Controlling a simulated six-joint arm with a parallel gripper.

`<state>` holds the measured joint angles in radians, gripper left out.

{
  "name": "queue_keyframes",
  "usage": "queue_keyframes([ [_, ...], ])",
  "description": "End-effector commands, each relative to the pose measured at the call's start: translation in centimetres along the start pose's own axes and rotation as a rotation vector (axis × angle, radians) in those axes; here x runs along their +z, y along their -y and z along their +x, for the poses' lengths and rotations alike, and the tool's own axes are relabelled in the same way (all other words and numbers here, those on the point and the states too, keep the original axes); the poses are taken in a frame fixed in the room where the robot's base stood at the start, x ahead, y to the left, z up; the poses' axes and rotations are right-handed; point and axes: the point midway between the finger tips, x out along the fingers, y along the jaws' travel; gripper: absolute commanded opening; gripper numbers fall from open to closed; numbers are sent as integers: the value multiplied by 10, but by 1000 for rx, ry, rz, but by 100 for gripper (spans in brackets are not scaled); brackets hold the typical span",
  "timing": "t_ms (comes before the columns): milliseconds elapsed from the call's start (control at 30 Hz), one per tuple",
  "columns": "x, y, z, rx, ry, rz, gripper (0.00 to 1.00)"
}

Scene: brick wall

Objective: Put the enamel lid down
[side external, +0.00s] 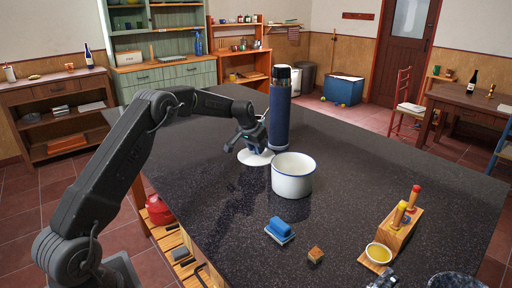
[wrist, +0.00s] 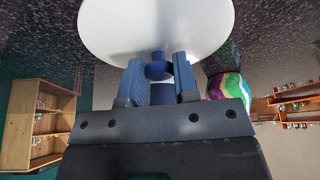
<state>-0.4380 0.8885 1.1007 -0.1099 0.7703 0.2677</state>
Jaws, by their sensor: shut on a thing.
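The enamel lid is a white disc (side external: 249,158) with a blue knob (wrist: 157,68). It is level, at or just above the dark speckled counter (side external: 215,205); I cannot tell whether it touches. My gripper (side external: 258,149) is above the lid, shut on its knob. In the wrist view the blue fingers (wrist: 159,76) stand on both sides of the knob, and the white disc (wrist: 155,28) spreads beyond them. The white enamel pot (side external: 292,182) with a blue rim stands open to the lid's right. My gripper hides part of the lid.
A tall dark blue flask (side external: 279,110) stands close behind the lid. A blue block-like item (side external: 280,229), a small wooden cube (side external: 315,255) and a wooden stand (side external: 396,235) with a yellow bowl are nearer the front. A multicoloured ball (wrist: 224,86) shows in the wrist view.

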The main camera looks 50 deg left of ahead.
Motion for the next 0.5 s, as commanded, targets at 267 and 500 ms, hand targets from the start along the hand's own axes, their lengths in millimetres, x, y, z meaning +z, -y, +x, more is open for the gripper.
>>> queue_keyframes([
  [267,0,0,0,0,-2,0,3],
  [500,1,0,2,0,-1,0,43],
])
